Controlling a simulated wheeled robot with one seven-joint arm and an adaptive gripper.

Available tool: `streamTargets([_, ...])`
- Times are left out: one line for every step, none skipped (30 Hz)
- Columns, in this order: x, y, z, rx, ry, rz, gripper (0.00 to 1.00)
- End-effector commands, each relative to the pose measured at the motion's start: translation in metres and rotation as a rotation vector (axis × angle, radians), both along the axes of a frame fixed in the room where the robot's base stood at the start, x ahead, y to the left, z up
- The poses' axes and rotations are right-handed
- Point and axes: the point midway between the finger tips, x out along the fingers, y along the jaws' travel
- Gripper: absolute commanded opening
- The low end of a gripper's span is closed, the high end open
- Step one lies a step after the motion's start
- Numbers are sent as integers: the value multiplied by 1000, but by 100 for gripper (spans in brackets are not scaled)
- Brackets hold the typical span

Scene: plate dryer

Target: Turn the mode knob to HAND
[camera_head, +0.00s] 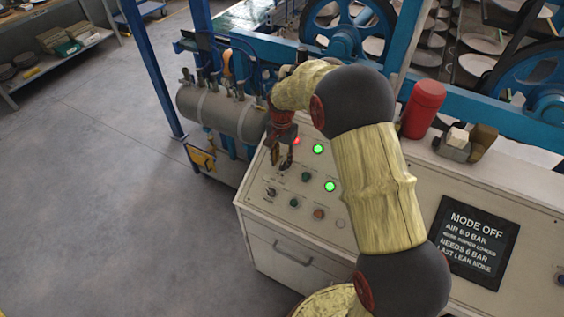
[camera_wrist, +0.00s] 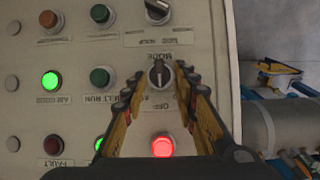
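The mode knob (camera_wrist: 159,74) is a dark rotary knob with a pale mark, set in the cream control panel. In the wrist view its grip bar looks roughly upright, with upside-down MODE lettering beside it and OFF below. My gripper (camera_wrist: 164,83) is open, with one finger on each side of the knob; there are gaps and no clear contact. In the head view my gripper (camera_head: 282,157) is over the panel's far left part and hides most of the knob. The display (camera_head: 471,242) reads MODE OFF and AIR 6.0 BAR.
Another rotary knob (camera_wrist: 157,10) is close above. A lit red lamp (camera_wrist: 162,146), a lit green lamp (camera_wrist: 51,82) and several buttons surround the fingers. A grey tank (camera_head: 220,110) stands beyond the cabinet. A red canister (camera_head: 423,108) stands on the ledge. The floor at left is clear.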

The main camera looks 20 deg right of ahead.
Motion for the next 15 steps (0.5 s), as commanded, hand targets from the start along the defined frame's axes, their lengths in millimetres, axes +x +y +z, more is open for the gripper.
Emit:
streamTargets([0,0,-5,0,0,0,29])
streamTargets([0,0,-8,0,0,0,29])
streamTargets([0,0,-10,0,-1,0,29])
streamTargets([0,0,-12,0,-1,0,29])
streamTargets([0,0,-13,0,-1,0,29])
streamTargets([0,0,-14,0,-1,0,29])
streamTargets([0,0,-15,0,-1,0,29])
streamTargets([0,0,-15,0,-1,0,29])
streamTargets([0,0,-15,0,-1,0,29])
streamTargets([0,0,-15,0,-1,0,29])
streamTargets([0,0,-15,0,-1,0,29])
streamTargets([0,0,-15,0,-1,1,29])
streamTargets([0,0,-15,0,-1,1,29])
streamTargets([0,0,-15,0,-1,1,28])
streamTargets([0,0,-15,0,-1,1,26])
